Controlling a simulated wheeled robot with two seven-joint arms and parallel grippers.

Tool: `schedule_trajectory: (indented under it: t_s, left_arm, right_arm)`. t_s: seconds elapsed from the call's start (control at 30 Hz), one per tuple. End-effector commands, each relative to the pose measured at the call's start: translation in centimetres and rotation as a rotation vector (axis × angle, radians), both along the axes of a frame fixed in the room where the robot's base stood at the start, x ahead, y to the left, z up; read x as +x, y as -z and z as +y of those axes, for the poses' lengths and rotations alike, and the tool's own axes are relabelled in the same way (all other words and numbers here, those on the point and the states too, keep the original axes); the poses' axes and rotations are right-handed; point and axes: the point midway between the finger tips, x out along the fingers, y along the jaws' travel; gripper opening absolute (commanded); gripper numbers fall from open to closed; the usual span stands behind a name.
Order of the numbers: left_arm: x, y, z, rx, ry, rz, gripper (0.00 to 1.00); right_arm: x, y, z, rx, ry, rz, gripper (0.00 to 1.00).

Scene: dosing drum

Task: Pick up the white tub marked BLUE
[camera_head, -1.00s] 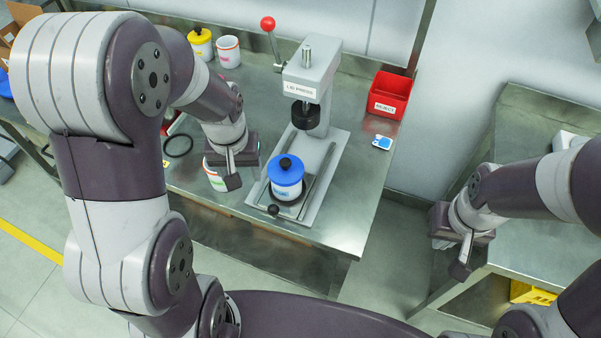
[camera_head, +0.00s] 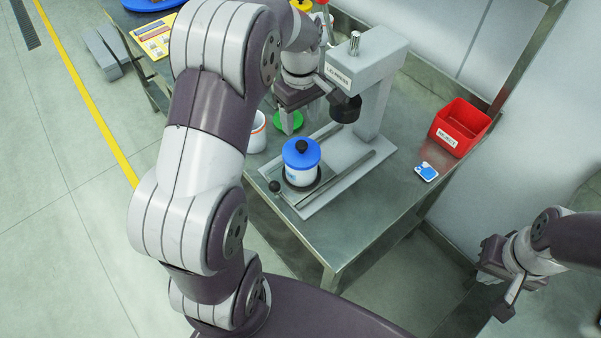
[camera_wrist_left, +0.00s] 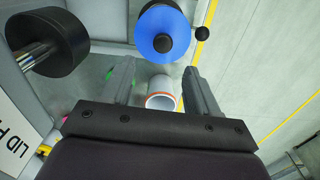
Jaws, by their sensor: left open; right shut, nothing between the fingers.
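The white tub (camera_head: 300,177) with blue lettering stands upright on the press base, with a blue lid (camera_head: 300,152) and black knob on top. In the left wrist view the blue lid (camera_wrist_left: 152,42) is at the top centre, beyond the fingertips, and hides most of the tub's body. My left gripper (camera_head: 291,122) is open and empty, beside the press head and behind the tub, apart from it. Its spread fingers (camera_wrist_left: 158,72) show in the left wrist view. My right gripper (camera_head: 506,288) is shut and empty at the lower right, far from the tub.
The lid press (camera_head: 372,62) rises right of my left gripper, its black ram (camera_head: 345,109) close by. An open white tub (camera_head: 258,138) with an orange rim is partly hidden by my arm. A green disc (camera_head: 290,124) lies behind. A red bin (camera_head: 460,127) and blue-white item (camera_head: 426,172) are right.

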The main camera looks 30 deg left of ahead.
Motion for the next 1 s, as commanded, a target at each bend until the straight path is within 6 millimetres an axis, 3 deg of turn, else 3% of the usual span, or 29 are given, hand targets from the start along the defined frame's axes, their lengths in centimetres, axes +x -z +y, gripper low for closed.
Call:
schedule_trajectory:
  t_s: [0.23,0.4,0.67,0.7,0.87,0.9,1.0]
  left_arm:
    - [-0.4,3.0,-0.1,-0.001,0.002,0.005,0.60]
    - [-0.8,6.2,-0.1,-0.001,0.002,0.004,0.60]
    - [-0.7,7.1,-0.1,0.000,0.003,-0.001,0.60]
    - [-0.7,7.1,-0.1,0.000,0.003,-0.001,0.57]
    - [-0.7,7.1,-0.1,0.000,0.003,-0.001,0.05]
    - [-0.7,7.1,-0.1,0.000,0.003,0.000,0.00]
    - [-0.7,7.1,-0.1,0.000,0.003,0.000,0.00]
  right_arm:
    - [0.1,-0.9,0.0,0.000,0.000,-0.002,0.00]
    - [0.1,-1.5,0.0,0.000,0.000,-0.002,0.00]
    - [0.0,-1.5,0.0,0.000,0.000,-0.002,0.00]
    - [0.0,-1.5,0.0,0.000,0.000,-0.002,0.00]
    - [0.0,-1.5,0.0,0.000,0.000,-0.002,0.00]
    - [0.0,-1.5,0.0,0.000,0.000,-0.002,0.00]
    - [0.0,-1.5,0.0,0.000,0.000,-0.002,0.00]
